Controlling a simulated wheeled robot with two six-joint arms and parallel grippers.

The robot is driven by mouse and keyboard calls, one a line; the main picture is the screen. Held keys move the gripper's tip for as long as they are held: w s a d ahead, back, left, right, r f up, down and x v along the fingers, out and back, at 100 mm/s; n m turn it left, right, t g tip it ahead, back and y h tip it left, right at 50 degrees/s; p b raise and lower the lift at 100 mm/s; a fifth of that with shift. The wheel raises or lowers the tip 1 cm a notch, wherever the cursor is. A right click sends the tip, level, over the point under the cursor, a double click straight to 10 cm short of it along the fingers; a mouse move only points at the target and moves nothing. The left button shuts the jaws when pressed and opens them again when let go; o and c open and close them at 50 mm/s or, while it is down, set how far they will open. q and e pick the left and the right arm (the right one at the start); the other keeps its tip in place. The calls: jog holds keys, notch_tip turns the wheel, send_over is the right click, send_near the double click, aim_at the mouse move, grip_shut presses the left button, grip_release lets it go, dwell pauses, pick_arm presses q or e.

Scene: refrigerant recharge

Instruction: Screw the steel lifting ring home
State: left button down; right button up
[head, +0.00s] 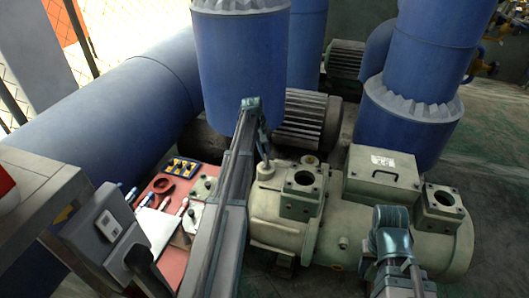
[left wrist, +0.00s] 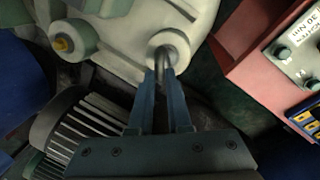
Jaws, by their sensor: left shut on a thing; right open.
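The steel lifting ring (left wrist: 166,56) stands at a round pale boss (left wrist: 174,42) on the grey-green compressor (left wrist: 120,35). In the head view the boss (head: 264,171) is at the left end of the compressor (head: 282,232). My left gripper (head: 265,155) comes down on it from above. In the left wrist view the left gripper's fingertips (left wrist: 164,80) are shut on the ring, hiding part of it. Whether the ring's collar touches the boss cannot be made out. My right gripper (head: 366,262) is open, low over the compressor's right half; its fingertips are hard to make out.
Large blue pipes (head: 240,65) rise behind the compressor. A ribbed motor (head: 305,120) stands just behind it. A red work surface (head: 160,228) with tools and a blue-yellow case (head: 183,167) lies left. A raised box (head: 382,172) and open flanges (head: 304,179) stick up from the compressor.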

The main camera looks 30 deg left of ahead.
pick_arm(q)
jog(key=c, duration=0.9)
grip_release()
jog(key=shift+r, duration=0.2)
jog(key=r+p, duration=0.4)
jog(key=s+a+r+p, duration=0.1)
jog(key=r+p, duration=0.4)
jog(key=s+r+p, duration=0.1)
jog(key=r+p, duration=0.3)
jog(key=shift+a+r, duration=0.15)
jog(key=shift+a, duration=0.2)
